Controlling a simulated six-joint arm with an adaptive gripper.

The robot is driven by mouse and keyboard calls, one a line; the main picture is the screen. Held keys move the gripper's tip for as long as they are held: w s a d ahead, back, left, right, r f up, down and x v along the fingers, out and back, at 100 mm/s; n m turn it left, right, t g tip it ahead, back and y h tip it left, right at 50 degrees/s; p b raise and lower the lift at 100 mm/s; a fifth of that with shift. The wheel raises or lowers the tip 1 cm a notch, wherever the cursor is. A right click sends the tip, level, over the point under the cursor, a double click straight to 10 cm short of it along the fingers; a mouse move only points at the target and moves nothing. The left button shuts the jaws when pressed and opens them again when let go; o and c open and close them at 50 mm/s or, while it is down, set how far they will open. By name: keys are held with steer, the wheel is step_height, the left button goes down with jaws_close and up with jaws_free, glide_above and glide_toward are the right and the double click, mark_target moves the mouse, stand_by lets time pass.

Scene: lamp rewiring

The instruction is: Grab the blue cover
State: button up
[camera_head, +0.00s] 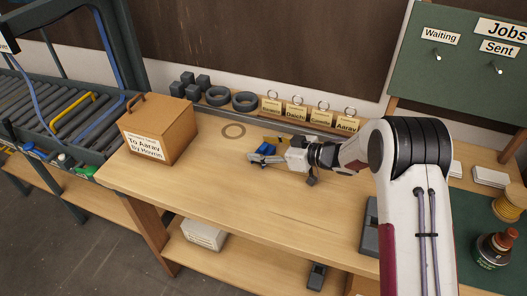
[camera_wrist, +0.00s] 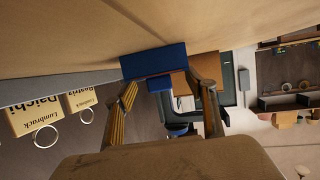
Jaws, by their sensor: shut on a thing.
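The blue cover (camera_head: 265,148) shows as a small blue piece low over the wooden bench top in the head view. In the wrist view the blue cover (camera_wrist: 153,60) is a dark blue block at the fingertips, with one finger at each side. My gripper (camera_head: 262,157) is shut on it, reaching in from the right; its two fingers also show in the wrist view (camera_wrist: 163,84). The head view is too small to tell whether the cover touches the bench. Part of the cover is hidden by the fingers.
A wooden box (camera_head: 160,125) with a handle and label stands left. Behind the gripper are dark rings (camera_head: 245,101), dark blocks (camera_head: 190,83) and name tags (camera_head: 295,111) with metal rings. A flat ring mark (camera_head: 234,131) lies nearby. The front of the bench is clear.

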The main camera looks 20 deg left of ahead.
mark_target(264, 147)
steer(key=shift+r, duration=5)
